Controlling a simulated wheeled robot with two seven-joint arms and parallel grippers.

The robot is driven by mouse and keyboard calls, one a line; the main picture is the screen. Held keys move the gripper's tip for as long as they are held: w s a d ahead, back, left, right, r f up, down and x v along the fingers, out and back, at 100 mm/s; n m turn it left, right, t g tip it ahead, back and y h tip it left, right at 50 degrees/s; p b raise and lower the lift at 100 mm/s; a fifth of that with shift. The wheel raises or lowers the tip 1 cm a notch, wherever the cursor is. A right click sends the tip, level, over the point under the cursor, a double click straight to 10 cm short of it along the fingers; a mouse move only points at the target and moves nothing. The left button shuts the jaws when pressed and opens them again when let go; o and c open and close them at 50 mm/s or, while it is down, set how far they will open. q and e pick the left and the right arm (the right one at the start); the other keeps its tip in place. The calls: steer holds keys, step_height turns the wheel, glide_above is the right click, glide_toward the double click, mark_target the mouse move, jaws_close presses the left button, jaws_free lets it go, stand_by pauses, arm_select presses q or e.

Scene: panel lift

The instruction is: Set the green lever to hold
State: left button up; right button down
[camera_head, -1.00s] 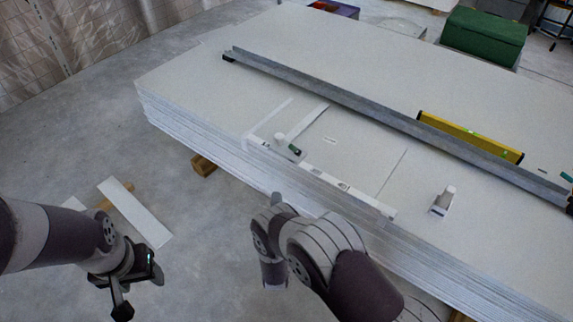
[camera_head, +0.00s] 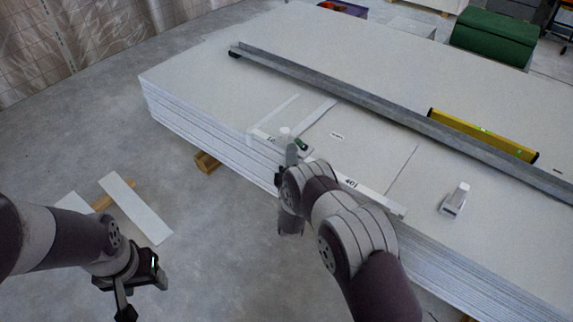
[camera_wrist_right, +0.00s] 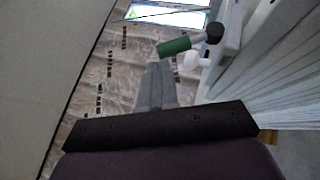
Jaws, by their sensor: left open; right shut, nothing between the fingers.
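The green lever (camera_head: 302,144) sits on a white strip along the near edge of the panel stack, beside a pale round post. In the right wrist view its green handle (camera_wrist_right: 174,47) angles across the top centre, joined to a pale shaft near a black knob. My right gripper (camera_wrist_right: 157,70) is shut and empty, its tips just below the handle's left end; I cannot tell if they touch. In the head view my right arm partly covers the strip, and the gripper is mostly hidden. My left gripper (camera_head: 128,300) is open and empty, low at the left, far from the lever.
The panel stack (camera_head: 210,80) fills the right and middle. A long metal rail (camera_head: 350,98) and a yellow level (camera_head: 480,136) lie on it. A small pale fixture (camera_head: 455,198) stands at the right. A green case (camera_head: 495,38) is behind.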

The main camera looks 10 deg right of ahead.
mark_target(298, 139)
steer(key=shift+r, duration=0.15)
steer(key=r+m+g+p, duration=0.1)
steer(key=p, duration=0.2)
steer(key=w+d+r+m+g+p, duration=0.1)
steer(key=p, duration=0.2)
steer(key=d+r+m+g+p, duration=0.1)
steer(key=p, duration=0.1)
steer(key=shift+w+r+g+p, duration=0.25)
steer(key=shift+r+g+p, duration=0.1)
steer(key=shift+g+p, duration=0.05)
steer(key=w+d+m+g+y+p, duration=0.1)
steer(key=d+g+p, duration=0.1)
steer(key=w+d+r+m+g+y+p, duration=0.1)
steer(key=w+d+m+g+y+p, duration=0.1)
steer(key=g+p, duration=0.1)
steer(key=shift+w+d+f, duration=0.2)
steer(key=shift+w+d, duration=0.4)
steer(key=shift+d, duration=0.05)
steer(key=shift+d+r+b, duration=0.1)
steer(key=shift+b, duration=0.2)
stand_by(0.4)
